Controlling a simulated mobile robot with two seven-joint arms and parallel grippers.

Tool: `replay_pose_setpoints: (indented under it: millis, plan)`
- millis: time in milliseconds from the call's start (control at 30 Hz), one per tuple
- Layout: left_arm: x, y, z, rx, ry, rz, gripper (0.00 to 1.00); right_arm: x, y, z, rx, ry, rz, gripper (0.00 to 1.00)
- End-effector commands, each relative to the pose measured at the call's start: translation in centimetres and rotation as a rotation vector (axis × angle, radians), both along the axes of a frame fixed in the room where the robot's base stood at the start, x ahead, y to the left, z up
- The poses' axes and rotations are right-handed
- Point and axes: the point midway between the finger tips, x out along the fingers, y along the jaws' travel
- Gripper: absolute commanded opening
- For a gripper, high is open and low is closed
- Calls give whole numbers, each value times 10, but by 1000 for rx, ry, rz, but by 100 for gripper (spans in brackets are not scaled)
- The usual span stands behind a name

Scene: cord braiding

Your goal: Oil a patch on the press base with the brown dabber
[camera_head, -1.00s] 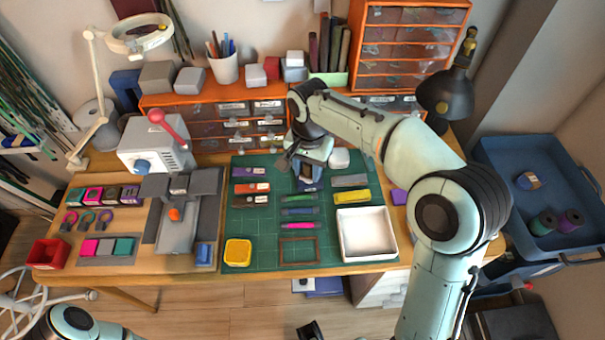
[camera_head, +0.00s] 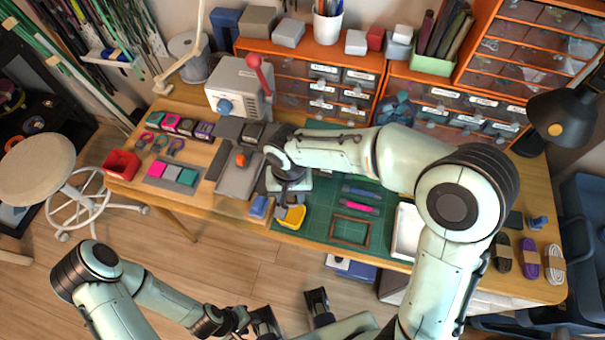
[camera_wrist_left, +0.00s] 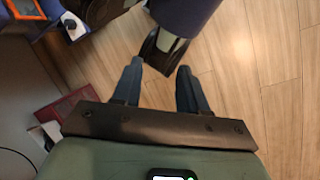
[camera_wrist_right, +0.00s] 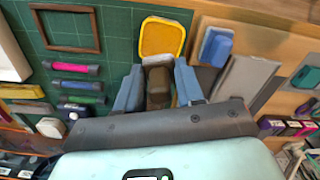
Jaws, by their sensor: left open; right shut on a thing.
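The press (camera_head: 238,88) is a pale grey machine with a red lever and a blue knob, at the left back of the table. The grey plate in front of it (camera_head: 232,183), apparently its base, carries an orange piece; the plate also shows in the right wrist view (camera_wrist_right: 243,78). My right gripper (camera_head: 284,207) is to the right of the plate. It is shut on the brown dabber (camera_wrist_right: 158,88), whose far end points toward a yellow tray (camera_wrist_right: 162,38); contact cannot be told. My left gripper (camera_wrist_left: 160,82) is open and empty, low before the table.
A blue block (camera_wrist_right: 216,45) lies between the yellow tray and the plate. The green mat (camera_head: 315,222) holds pens and a brown frame (camera_head: 350,231). A white tray (camera_head: 407,232) stands at the right, a red box (camera_head: 122,164) at the left. Drawers line the back.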

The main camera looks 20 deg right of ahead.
Motion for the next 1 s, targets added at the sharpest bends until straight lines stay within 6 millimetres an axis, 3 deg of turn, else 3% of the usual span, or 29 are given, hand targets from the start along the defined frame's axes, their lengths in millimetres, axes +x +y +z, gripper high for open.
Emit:
replay_pose_setpoints:
  millis: [267,700,1000]
  plan:
    - [-3,0,-9,0,3,0,43,-2,3,-14,1,1,13,13]
    - [0,0,-38,3,-18,6,43,-2,2,-57,0,1,11,13]
    - [3,0,-39,6,-28,8,43,-2,2,-62,1,-1,11,13]
